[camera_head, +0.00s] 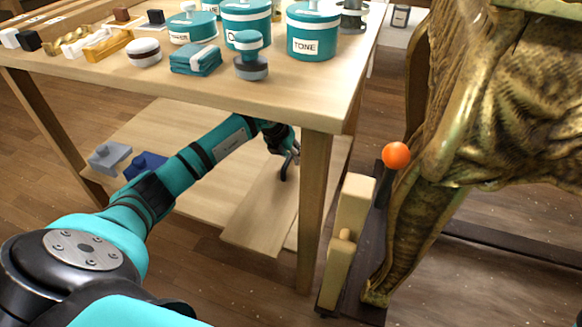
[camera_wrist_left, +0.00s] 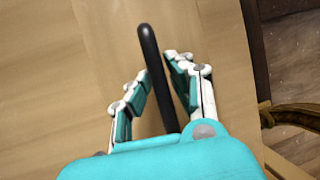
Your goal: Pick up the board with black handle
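The pale wooden board (camera_head: 258,218) lies low at the lower shelf under the table, with its front edge toward me. Its black handle (camera_head: 284,171) stands up at the far part of the board. My left gripper (camera_head: 288,152) reaches under the tabletop and is at the handle. In the left wrist view the black handle (camera_wrist_left: 155,70) runs between the two fingers of the left gripper (camera_wrist_left: 157,68). The fingertips lie close on either side of it; whether they press on it I cannot tell. My right gripper is out of view.
The tabletop (camera_head: 285,105) above my left arm carries teal canisters (camera_head: 313,45) and small items. A table leg (camera_head: 312,215) stands right of the board. Grey (camera_head: 109,157) and blue (camera_head: 146,164) blocks sit left. An ornate gilt leg (camera_head: 405,215) and orange ball (camera_head: 396,155) are right.

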